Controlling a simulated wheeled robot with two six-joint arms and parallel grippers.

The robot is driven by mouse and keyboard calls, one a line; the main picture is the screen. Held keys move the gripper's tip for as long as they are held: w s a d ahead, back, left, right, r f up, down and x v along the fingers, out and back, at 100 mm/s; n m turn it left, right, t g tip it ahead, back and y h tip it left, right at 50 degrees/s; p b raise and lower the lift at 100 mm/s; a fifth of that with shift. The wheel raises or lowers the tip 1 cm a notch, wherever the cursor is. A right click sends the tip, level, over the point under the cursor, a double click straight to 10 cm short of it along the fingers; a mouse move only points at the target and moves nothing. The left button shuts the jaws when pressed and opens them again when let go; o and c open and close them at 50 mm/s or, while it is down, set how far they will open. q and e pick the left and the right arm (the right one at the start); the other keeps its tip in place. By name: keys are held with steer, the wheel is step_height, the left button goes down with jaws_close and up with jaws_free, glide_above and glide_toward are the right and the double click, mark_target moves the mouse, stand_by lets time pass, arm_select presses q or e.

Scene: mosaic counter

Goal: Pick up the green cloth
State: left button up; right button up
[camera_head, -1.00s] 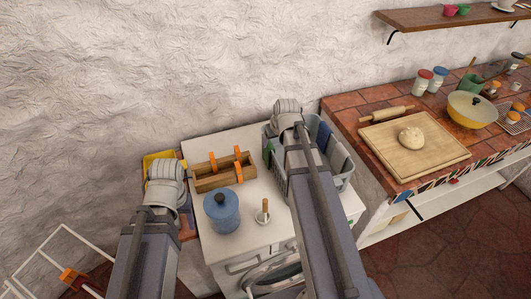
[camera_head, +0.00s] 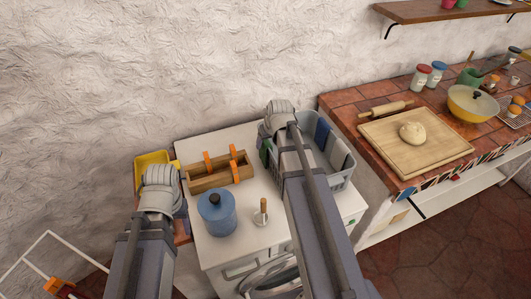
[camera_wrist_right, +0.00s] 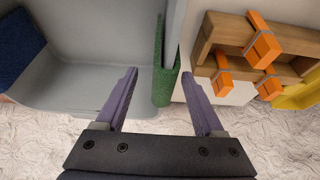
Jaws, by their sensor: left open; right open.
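The green cloth (camera_wrist_right: 167,85) hangs over the rim of the grey basket (camera_wrist_right: 75,50) in the right wrist view. In the head view only a small piece of the cloth (camera_head: 264,150) shows beside my right arm. My right gripper (camera_wrist_right: 158,76) is open, with one finger on the basket's inner side and the other on its outer side. The cloth and rim lie between the fingers, apart from both. In the head view my right wrist hides much of the basket (camera_head: 345,180). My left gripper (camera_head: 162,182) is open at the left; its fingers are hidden.
A wooden caddy with orange handles (camera_head: 222,170), a blue canister (camera_head: 217,214) and a wooden-handled item (camera_head: 261,212) stand on the white washer top (camera_head: 240,245). A yellow container (camera_head: 153,158) is behind my left gripper. Blue cloth (camera_head: 323,133) hangs on the basket. A wall is behind.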

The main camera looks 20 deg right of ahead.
steer(key=b+x, duration=0.4)
steer(key=x, duration=0.1)
steer(key=shift+w+a+f+b, duration=0.1)
steer(key=shift+a+b, duration=0.15)
steer(key=shift+b, duration=0.05)
steer(key=shift+c, duration=0.2)
jaws_close()
